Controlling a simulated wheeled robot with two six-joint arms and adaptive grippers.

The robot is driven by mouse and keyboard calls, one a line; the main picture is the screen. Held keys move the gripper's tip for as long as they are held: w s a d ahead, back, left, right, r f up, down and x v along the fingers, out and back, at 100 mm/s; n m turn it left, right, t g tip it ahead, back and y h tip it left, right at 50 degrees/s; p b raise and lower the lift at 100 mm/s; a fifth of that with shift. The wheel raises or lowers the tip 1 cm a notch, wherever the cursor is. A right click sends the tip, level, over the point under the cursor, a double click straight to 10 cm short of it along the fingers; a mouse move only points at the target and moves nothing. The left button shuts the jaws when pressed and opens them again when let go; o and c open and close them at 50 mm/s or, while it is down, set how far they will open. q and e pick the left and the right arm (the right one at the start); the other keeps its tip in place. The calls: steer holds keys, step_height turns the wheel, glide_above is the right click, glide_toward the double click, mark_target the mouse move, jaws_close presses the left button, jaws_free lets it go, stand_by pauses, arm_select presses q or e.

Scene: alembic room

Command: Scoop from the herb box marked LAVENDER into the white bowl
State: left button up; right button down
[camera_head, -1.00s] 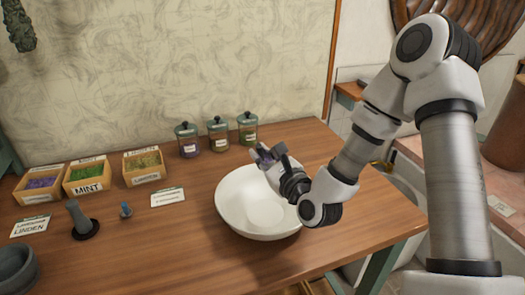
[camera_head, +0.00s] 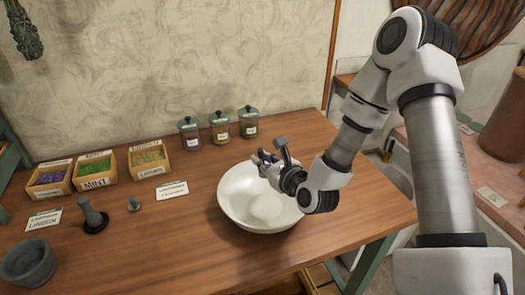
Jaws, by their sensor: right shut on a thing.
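The white bowl (camera_head: 235,208) stands on the wooden table and looks empty in the part I can see. My right gripper (camera_head: 268,160) is over the bowl's back right rim. It is shut on a small grey tool, likely the scoop (camera_head: 281,143), whose grey end sticks up above the fingers. Any contents of it are hidden. A wooden herb box with purple herb (camera_head: 50,178) stands at the far left of the table; its label is too small to read, but the purple fits lavender. My left gripper is out of view.
A box marked MINT (camera_head: 95,182) and a third herb box (camera_head: 150,171) stand beside the purple one. Several lidded jars (camera_head: 220,128) stand behind the bowl. The front middle is clear.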

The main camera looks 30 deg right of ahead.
steer(key=shift+r+m+g+y+p, duration=0.3)
steer(key=shift+g+p, duration=0.35)
steer(key=shift+p, duration=1.15)
steer(key=shift+m+g+y+p, duration=0.1)
steer(key=shift+m+g+p, duration=0.45)
steer(key=shift+p, duration=1.2)
steer(key=shift+g+p, duration=0.4)
steer(key=shift+w+m+g+y+p, duration=0.1)
steer(key=shift+m+g+y+p, duration=0.3)
steer(key=shift+g, duration=0.1)
steer(key=shift+f+m+g+y+b, duration=0.2)
steer(key=shift+m+g+y+b, duration=0.1)
steer(key=shift+g, duration=0.2)
steer(key=shift+f+b, duration=0.3)
steer(key=shift+b, duration=0.35)
steer(key=g+b, duration=0.1)
steer(key=b, duration=0.2)
steer(key=shift+m+y, duration=0.25)
steer(key=shift+y, duration=0.15)
steer(key=shift+r+g+b, duration=0.2)
steer(key=shift+g+b, duration=0.1)
steer(key=shift+b, duration=0.05)
steer(key=shift+r, duration=0.15)
